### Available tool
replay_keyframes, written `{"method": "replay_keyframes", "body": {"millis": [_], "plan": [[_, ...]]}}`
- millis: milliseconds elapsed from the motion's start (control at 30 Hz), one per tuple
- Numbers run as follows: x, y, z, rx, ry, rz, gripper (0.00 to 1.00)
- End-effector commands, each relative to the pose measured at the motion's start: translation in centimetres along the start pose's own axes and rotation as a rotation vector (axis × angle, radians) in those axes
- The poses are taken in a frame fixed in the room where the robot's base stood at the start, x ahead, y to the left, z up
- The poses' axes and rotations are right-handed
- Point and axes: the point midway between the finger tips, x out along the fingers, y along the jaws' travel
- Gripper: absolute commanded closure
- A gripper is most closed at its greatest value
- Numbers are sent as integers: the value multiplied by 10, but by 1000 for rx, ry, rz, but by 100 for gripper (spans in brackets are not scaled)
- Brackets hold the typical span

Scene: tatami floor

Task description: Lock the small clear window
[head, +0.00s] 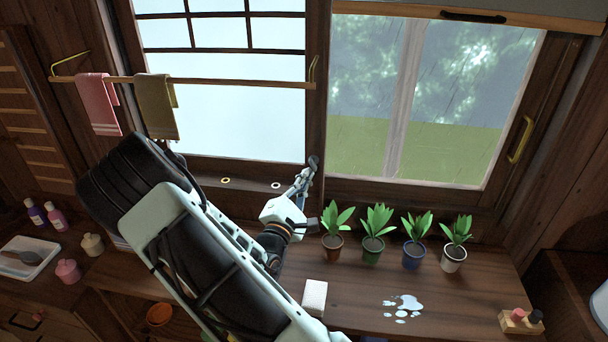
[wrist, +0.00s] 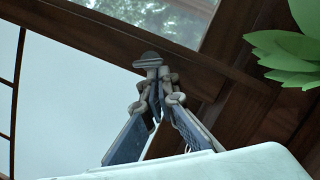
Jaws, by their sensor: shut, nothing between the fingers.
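The clear window (head: 450,100) fills the right side of the head view, with trees and grass behind it and a brass handle (head: 521,139) on its right frame. A pale, frosted lattice pane (head: 235,110) is to its left. A grey round-headed lock knob (head: 313,161) sits on the wooden frame between them; it also shows in the wrist view (wrist: 149,60). My gripper (head: 303,180) is at the knob, with its fingertips (wrist: 158,95) drawn together just below the knob's head. The fingers are shut and hold nothing. Whether they touch the knob is unclear.
Several potted plants (head: 376,228) stand on the counter right of my gripper. A white block (head: 315,297) and a white spill (head: 403,305) lie in front. A towel rail (head: 220,82) with pink (head: 97,103) and olive (head: 157,105) towels crosses the left pane.

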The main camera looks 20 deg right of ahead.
Motion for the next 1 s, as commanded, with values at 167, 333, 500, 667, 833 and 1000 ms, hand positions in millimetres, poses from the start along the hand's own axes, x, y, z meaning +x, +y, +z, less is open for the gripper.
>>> {"method": "replay_keyframes", "body": {"millis": [167,333,500,667,833,1000], "plan": [[0,-4,2,-137,0,34,100],[0,-7,4,-259,1,65,100],[1,-9,5,-364,0,92,100],[2,-10,7,-438,0,110,100],[2,-12,8,-494,-1,123,100],[2,-12,9,-525,0,131,100]]}}
